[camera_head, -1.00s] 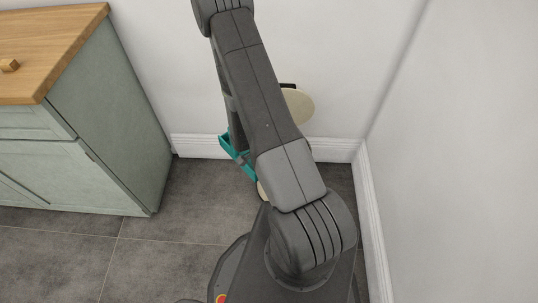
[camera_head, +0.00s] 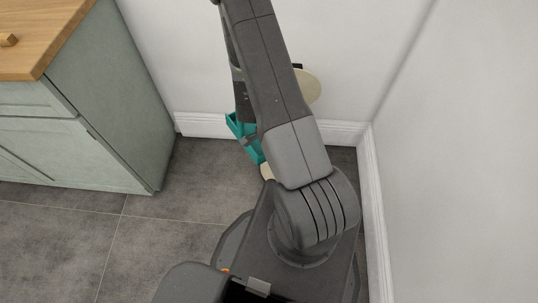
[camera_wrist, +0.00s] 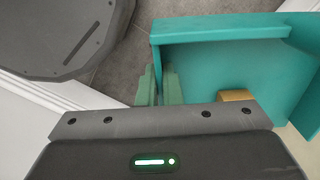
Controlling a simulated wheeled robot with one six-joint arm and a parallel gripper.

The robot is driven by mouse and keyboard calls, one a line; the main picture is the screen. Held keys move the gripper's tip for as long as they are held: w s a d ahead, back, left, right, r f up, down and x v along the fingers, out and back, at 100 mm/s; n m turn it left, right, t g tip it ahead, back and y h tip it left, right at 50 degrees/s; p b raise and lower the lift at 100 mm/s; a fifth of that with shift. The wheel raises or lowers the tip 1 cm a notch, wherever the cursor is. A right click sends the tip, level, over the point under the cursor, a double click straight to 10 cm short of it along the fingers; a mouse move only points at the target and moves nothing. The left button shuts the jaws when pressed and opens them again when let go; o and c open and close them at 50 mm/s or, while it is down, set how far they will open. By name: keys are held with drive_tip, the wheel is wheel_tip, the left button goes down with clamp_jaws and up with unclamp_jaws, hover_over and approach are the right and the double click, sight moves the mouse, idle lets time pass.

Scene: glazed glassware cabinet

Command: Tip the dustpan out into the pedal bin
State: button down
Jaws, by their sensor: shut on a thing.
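The teal dustpan (camera_head: 238,127) is partly hidden behind my arm in the head view. In the wrist view the dustpan (camera_wrist: 205,65) fills the right side, with a raised wall along its top. A small tan-brown piece (camera_wrist: 235,95) shows against it, partly hidden by my gripper body. My gripper (camera_wrist: 160,85) has its green fingers close together at the dustpan's left edge, shut on it; the grip itself is partly hidden. A cream round disc (camera_head: 308,87), seemingly the bin's raised lid, stands by the back wall. A cream edge (camera_head: 266,172) shows below the dustpan; my arm hides most of the bin.
A green cabinet (camera_head: 110,120) with a wooden top (camera_head: 50,35) stands at the left. White walls with skirting boards (camera_head: 200,125) close off the back and the right side. Grey tiled floor (camera_head: 165,235) is clear between cabinet and my base.

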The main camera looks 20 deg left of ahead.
drive_tip(key=shift+w+d+f+g+y+b, duration=0.1)
drive_tip(key=shift+w+d+g+y+b, duration=0.15)
drive_tip(key=shift+b, duration=1.4)
drive_tip(key=shift+w+d+g+y+b, duration=0.15)
drive_tip(key=shift+w+g+y+b, duration=0.2)
drive_tip(key=shift+b, duration=0.45)
drive_tip(key=shift+w+d+r+g+y+b, duration=0.25)
drive_tip(key=shift+r+g+y+b, duration=0.2)
drive_tip(key=shift+g, duration=0.15)
drive_tip(key=shift+w+d+r+g+y, duration=0.25)
drive_tip(key=shift+w+r+g+y, duration=0.1)
drive_tip(key=shift+g, duration=0.25)
drive_tip(key=shift+w+d+r+g+y, duration=0.3)
drive_tip(key=shift+w+d+g+y, duration=0.25)
drive_tip(key=shift+w+g, duration=0.15)
drive_tip(key=shift+w+d+r+g+y, duration=0.25)
drive_tip(key=shift+w+d+g+y, duration=0.25)
drive_tip(key=shift+w+g, duration=0.2)
drive_tip(key=shift+w+d+r+g+y, duration=0.3)
drive_tip(key=shift+w+d+g+y, duration=0.2)
drive_tip(key=shift+w+g, duration=0.2)
drive_tip(key=shift+a, duration=0.1)
